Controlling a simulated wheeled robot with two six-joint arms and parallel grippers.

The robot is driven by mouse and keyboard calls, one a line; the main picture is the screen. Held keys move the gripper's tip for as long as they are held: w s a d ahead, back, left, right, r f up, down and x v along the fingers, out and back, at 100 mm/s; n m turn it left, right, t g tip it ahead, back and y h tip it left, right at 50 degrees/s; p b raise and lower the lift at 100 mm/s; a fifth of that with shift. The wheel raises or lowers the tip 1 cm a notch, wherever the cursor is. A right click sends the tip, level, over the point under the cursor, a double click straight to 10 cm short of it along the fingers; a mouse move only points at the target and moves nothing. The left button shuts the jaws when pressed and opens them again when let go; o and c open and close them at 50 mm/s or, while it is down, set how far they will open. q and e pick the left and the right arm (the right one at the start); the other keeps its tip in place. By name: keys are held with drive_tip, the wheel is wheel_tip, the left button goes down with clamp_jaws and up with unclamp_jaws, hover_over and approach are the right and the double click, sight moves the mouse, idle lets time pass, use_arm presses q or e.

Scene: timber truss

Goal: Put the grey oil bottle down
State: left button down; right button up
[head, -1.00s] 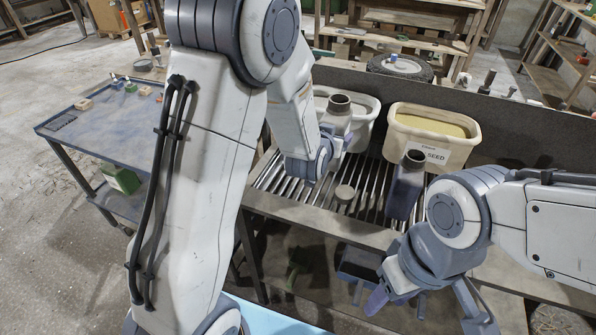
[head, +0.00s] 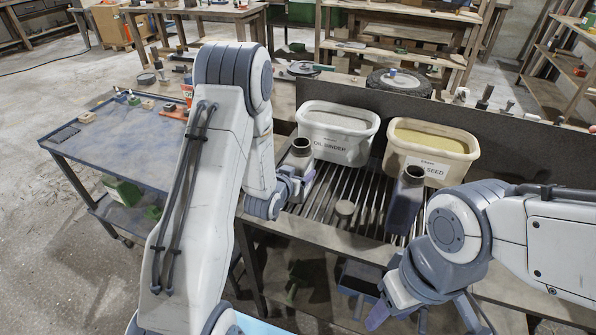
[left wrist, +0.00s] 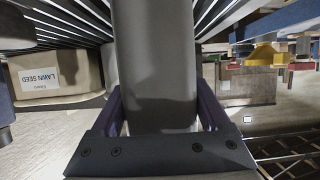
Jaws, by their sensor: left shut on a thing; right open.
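My left gripper (head: 303,182) is shut on the grey oil bottle (head: 299,158), which is upright with a dark open neck. In the head view it is at the left end of the slatted rack (head: 350,205), in front of the oil binder bin. I cannot tell whether its base touches the slats. In the left wrist view the bottle (left wrist: 155,70) stands between both fingers. A second, darker bottle (head: 405,205) stands upright on the right of the rack. My right gripper (head: 400,318) is open and empty, low in front of the bench.
A white oil binder bin (head: 338,146) and a cream lawn seed bin (head: 432,172) stand behind the rack. A blue-grey side table (head: 115,145) is at the left.

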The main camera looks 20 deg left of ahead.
use_arm(q)
drive_tip(key=shift+f, duration=0.2)
unclamp_jaws()
drive_tip(key=shift+r, duration=0.1)
